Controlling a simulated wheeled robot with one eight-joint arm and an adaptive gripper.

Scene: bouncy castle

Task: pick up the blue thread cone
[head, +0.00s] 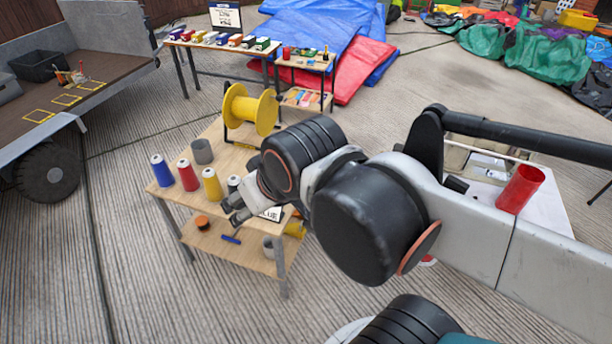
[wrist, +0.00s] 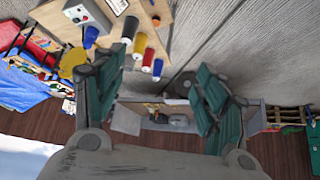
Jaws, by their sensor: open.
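The blue thread cone (head: 160,170) stands upright at the left end of a row of cones on the wooden table's top (head: 185,145). In the wrist view the blue cone (wrist: 157,69) shows at the end of the row, between my finger tips but farther off. My gripper (head: 234,209) is open and empty, at the table's front edge, to the right of the blue cone and apart from it. In the wrist view both fingers (wrist: 163,65) are spread wide. A red cone (head: 188,175) and a yellow cone (head: 212,184) stand between the blue cone and my gripper.
A dark cone (head: 234,184) stands beside my gripper. A grey pot (head: 202,151) and a big yellow spool (head: 250,109) stand behind the row. A lower shelf (head: 228,248) holds small items. A trailer (head: 60,85) stands at left. The floor left of the table is clear.

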